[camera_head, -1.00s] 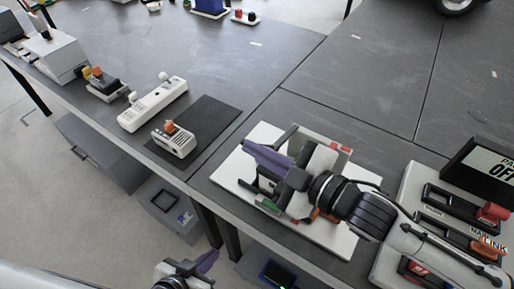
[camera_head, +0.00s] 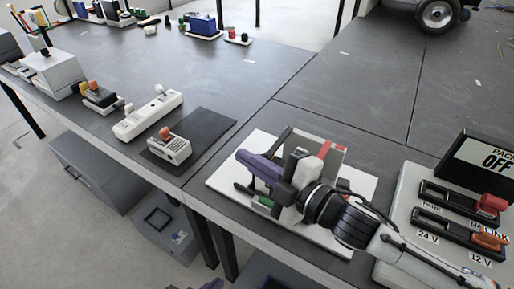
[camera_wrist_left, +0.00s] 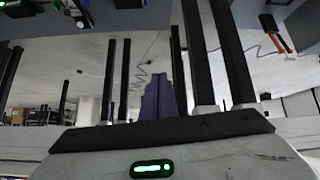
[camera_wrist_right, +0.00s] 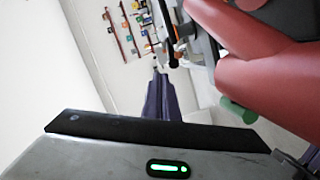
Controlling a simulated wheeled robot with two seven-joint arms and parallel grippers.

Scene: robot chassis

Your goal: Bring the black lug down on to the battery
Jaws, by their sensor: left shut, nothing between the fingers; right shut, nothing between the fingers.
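A grey box-like unit (camera_head: 325,153) with a red strip on top stands on a white board (camera_head: 350,182); it appears to be the battery. My right gripper (camera_head: 258,166), with purple fingers, is over the left part of this unit, shut and empty. The purple fingers also show shut in the right wrist view (camera_wrist_right: 160,98). A large red rounded part (camera_wrist_right: 265,75) fills the right of that view, with a small green part (camera_wrist_right: 238,110) below. I cannot make out the black lug.
A switch panel (camera_head: 405,200) with red and orange handles and an "OFF" display (camera_head: 486,152) stand at the right. A white device (camera_head: 170,148) sits on a dark mat (camera_head: 213,124) to the left. Bare table lies behind the board.

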